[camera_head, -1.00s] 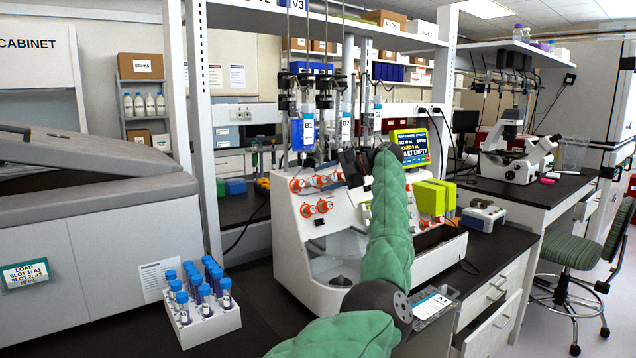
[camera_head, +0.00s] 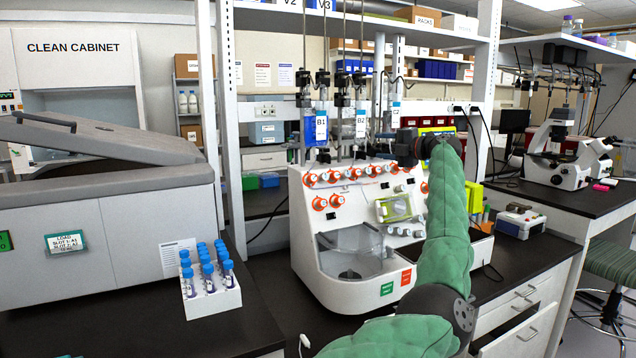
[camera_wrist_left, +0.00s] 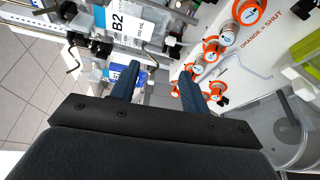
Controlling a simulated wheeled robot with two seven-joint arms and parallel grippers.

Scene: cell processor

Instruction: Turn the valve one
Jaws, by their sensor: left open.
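The white cell processor (camera_head: 325,262) stands on the bench in the head view. A row of orange-ringed valve knobs (camera_head: 310,179) runs along its upper front, with two more knobs (camera_head: 320,203) below at the left. In the wrist view, numbered orange knobs (camera_wrist_left: 250,12) line the panel beside the words "ORANGE = SHUT"; I cannot surely read which is valve one. My left gripper (camera_head: 405,147) is above the right part of the panel, apart from the knobs at the left. Its two blue fingers (camera_wrist_left: 160,70) are spread and empty in the wrist view. My right gripper is out of view.
Hanging bags, such as B1 (camera_head: 316,128) and B2 (camera_wrist_left: 125,22), and rods stand close behind the valves. A tube rack (camera_head: 212,300) sits on the bench left of the processor. A clear chamber (camera_head: 350,252) is in the processor's lower front.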

